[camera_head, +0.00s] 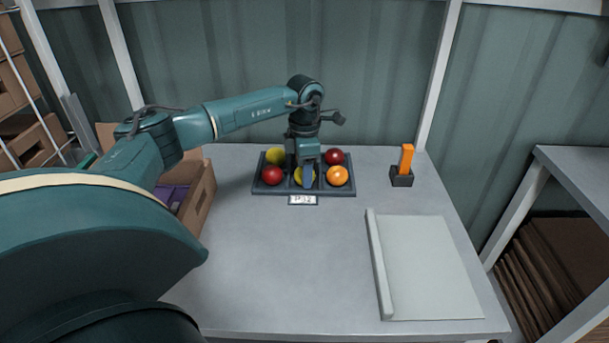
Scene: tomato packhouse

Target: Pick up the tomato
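A dark compartment tray (262,191) on the table holds several tomatoes. A yellow tomato (298,177) sits in the front middle compartment, partly hidden by my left gripper (307,180), which points down over it. Its fingers reach down at the tomato; I cannot tell whether they touch or grip it. Around it are a red tomato (272,176) front left, an orange one (337,176) front right, a yellow one (275,156) back left and a red one (334,156) back right. The back middle compartment is hidden by my gripper. My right gripper is not in view.
A small label card (303,200) is at the tray's front. A cardboard box (203,199) with purple contents stands left, partly behind my arm. An orange item in a dark holder (402,180) stands right. A pale flat board (430,268) lies front right. The table's front middle is clear.

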